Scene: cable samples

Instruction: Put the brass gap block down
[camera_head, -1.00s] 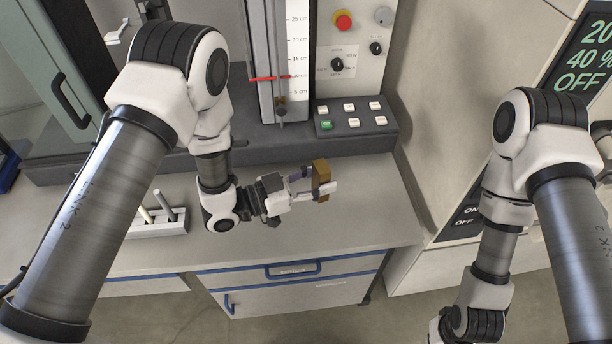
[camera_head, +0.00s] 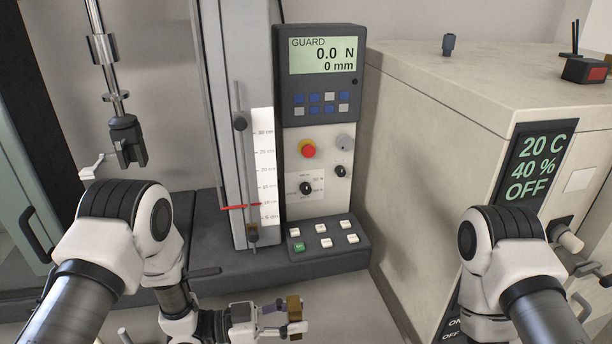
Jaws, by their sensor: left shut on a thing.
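The brass gap block (camera_head: 295,309) is a small upright brown-gold block at the bottom middle of the head view. My left gripper (camera_head: 290,318) is shut on it, with its fingers pointing right. The block is over the pale bench top (camera_head: 345,300), in front of the test machine's base. I cannot tell whether its lower end touches the bench. My right arm shows at the lower right, but its gripper is outside the picture.
Behind the block stands the test machine with a button panel (camera_head: 326,239), a scale (camera_head: 263,165) and a display (camera_head: 320,55) reading GUARD. A beige cabinet (camera_head: 410,150) bounds the bench on the right. Bare bench lies right of the block.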

